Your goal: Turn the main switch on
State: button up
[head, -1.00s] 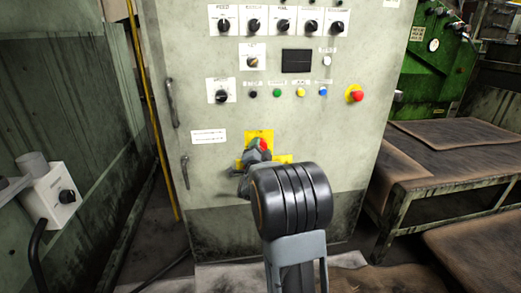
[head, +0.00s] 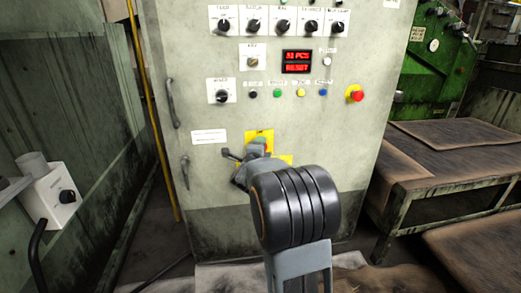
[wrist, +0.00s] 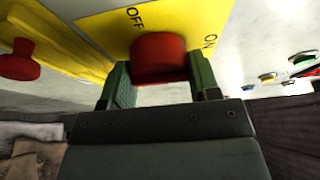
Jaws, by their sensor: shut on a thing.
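The main switch is a red knob (wrist: 160,58) on a yellow plate (wrist: 105,28) marked OFF and ON, seen close in the wrist view. My gripper (wrist: 161,76) is shut on the knob, with one green finger pad on each side. In the head view the yellow plate (head: 259,134) is low on the grey cabinet, and my gripper (head: 258,152) covers most of the knob. The gripper looks rolled to one side. The display (head: 297,61) above is lit with red text.
A second red knob (wrist: 20,62) on yellow is at the left of the wrist view. The cabinet (head: 340,130) carries selector knobs, coloured buttons and a red emergency button (head: 355,93). A brown-topped bench (head: 450,140) stands right; a small control box (head: 50,197) is left.

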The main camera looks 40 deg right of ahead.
dwell(0.5)
jog(key=o, duration=0.9)
jog(key=shift+p+v, duration=1.8)
jog(key=shift+v, duration=5.15)
jog(key=shift+d, duration=0.1)
